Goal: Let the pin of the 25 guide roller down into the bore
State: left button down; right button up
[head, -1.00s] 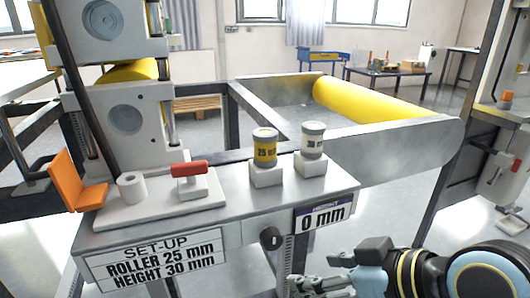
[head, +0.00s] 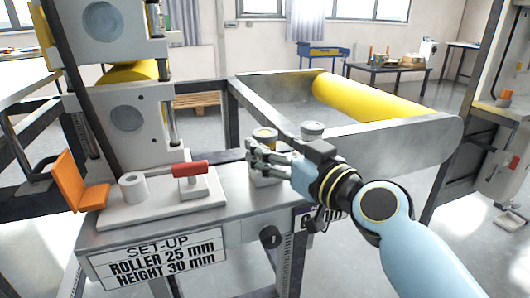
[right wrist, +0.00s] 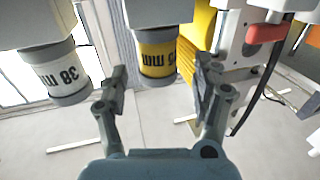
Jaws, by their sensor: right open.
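The 25 guide roller (head: 264,133), with a yellow band and grey cap, stands upright on its white block, mostly hidden behind my right gripper (head: 256,157). In the right wrist view, which is upside down, the yellow roller (right wrist: 157,58) lies between the open fingers of my right gripper (right wrist: 160,85). I see no clear contact. The white hollow cylinder with a hole in its top (head: 132,187), which looks like the bore, stands on the white plate at the left of the bench. The roller's pin is hidden. My left gripper is out of view.
The 30 mm roller (head: 312,131) stands close by on the right; it also shows in the right wrist view (right wrist: 62,72). A red-handled clamp (head: 190,169) stands between the hollow cylinder and the rollers. An orange bracket (head: 78,183) is at the far left.

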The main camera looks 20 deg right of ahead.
jog(key=x, duration=0.3)
jog(key=shift+w, duration=0.25)
jog(key=shift+d, duration=0.1)
jog(key=shift+c, duration=0.5)
grip_shut()
